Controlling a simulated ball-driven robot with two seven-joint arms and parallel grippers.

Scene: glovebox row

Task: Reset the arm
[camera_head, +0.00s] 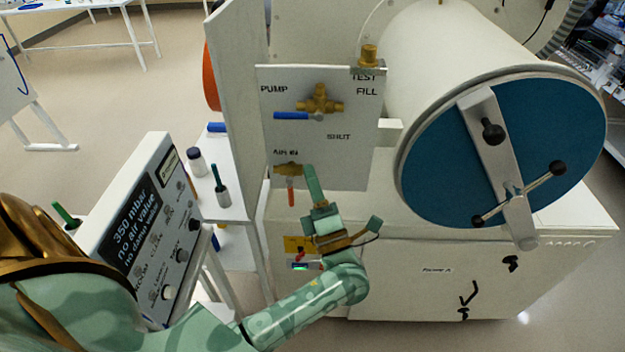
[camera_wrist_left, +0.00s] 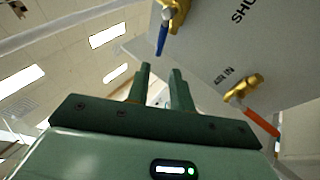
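My left arm, patterned in pale green, comes in from the lower left. My left gripper (camera_head: 312,178) points up in front of the white valve panel (camera_head: 350,160), just right of the air-in valve's orange handle (camera_head: 291,192). In the wrist view the two dark green fingers (camera_wrist_left: 160,80) stand apart, with a narrow gap and nothing held between them. There the orange handle (camera_wrist_left: 262,123) lies to the right, clear of the fingers. In the head view the fingers overlap each other. My right gripper is in neither view.
The brass pump valve (camera_head: 320,100) has a blue handle (camera_head: 292,115) lying level to the left. The blue round door (camera_head: 520,150) with its clamp bar is at right. A control box (camera_head: 150,225) reading "350 mbar" stands at left, near bottles on a white shelf (camera_head: 222,165).

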